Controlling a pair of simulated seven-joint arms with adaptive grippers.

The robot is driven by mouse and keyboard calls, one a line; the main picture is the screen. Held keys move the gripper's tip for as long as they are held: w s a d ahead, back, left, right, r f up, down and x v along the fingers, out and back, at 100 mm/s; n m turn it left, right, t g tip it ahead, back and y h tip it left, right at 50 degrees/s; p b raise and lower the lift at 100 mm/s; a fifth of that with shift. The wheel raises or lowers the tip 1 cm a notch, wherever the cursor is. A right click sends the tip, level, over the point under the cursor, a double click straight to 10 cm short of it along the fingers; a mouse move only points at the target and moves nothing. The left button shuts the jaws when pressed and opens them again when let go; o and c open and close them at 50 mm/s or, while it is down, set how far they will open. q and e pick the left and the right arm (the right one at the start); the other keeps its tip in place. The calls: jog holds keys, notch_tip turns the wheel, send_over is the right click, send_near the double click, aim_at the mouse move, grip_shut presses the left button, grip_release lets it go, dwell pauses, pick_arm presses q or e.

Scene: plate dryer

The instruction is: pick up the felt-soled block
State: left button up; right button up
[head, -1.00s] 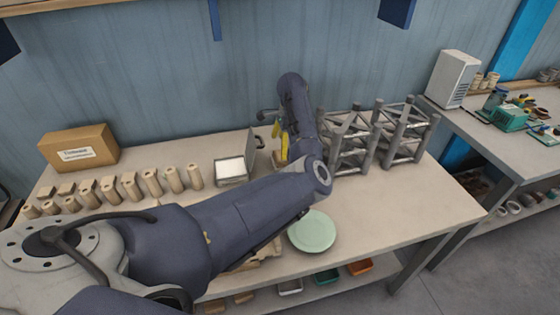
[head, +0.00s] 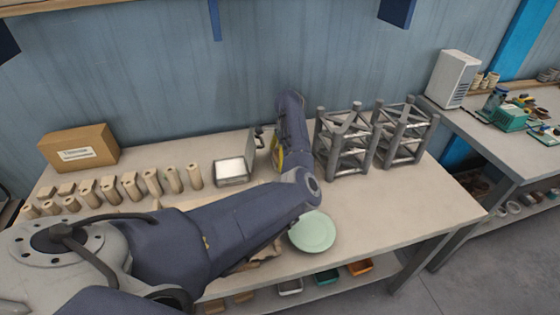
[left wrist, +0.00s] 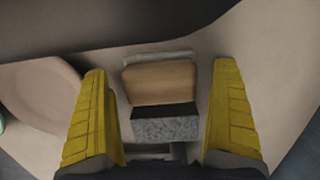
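The felt-soled block (left wrist: 160,83) shows in the left wrist view as a wooden body with a dark band and a speckled grey felt layer (left wrist: 165,129) at its near end. It lies between the two yellow fingers of my left gripper (left wrist: 160,112), with a gap on each side. The gripper is open and not touching the block. In the head view my left gripper (head: 277,152) is low over the table behind the forearm, mostly hidden, with a bit of yellow finger showing. The block is hidden there. My right gripper is not in view.
A pale green plate (head: 312,231) lies at the table's front. Grey racks (head: 345,150) stand to the right of my left gripper. The table's right end is clear.

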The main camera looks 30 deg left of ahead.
pick_arm(q)
jog(key=c, duration=1.2)
jog(key=shift+r, duration=0.15)
notch_tip(320, 180, up, 20)
jog(key=shift+f, duration=0.15)
